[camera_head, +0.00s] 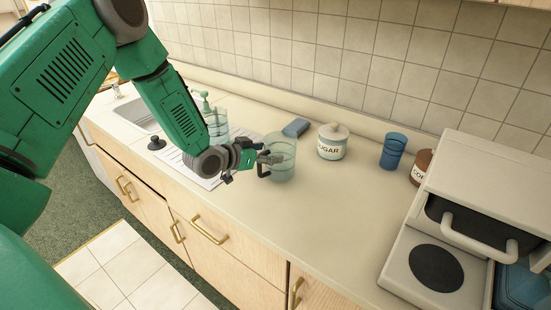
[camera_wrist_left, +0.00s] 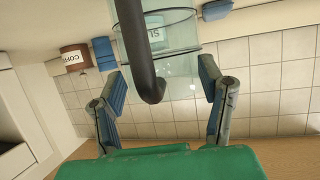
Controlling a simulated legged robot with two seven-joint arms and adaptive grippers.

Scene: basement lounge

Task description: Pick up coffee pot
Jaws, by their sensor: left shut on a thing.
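The coffee pot (camera_head: 287,158) is a clear glass vessel with a black handle. It stands upright on the counter near the sink. My left gripper (camera_head: 264,160) is at the pot's handle side and is shut on the handle. In the left wrist view the black handle (camera_wrist_left: 146,70) runs between the two blue-grey fingers of the gripper (camera_wrist_left: 162,85), with the glass pot (camera_wrist_left: 180,60) behind it. The exact finger contact is hard to see. My right gripper is not in view.
A sugar jar (camera_head: 332,147) and a blue sponge (camera_head: 296,127) stand behind the pot. A blue cup (camera_head: 393,150), a coffee jar (camera_head: 420,168) and a cream coffee maker (camera_head: 400,262) are at the right. The sink (camera_head: 138,114) is at the left. The counter's middle is clear.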

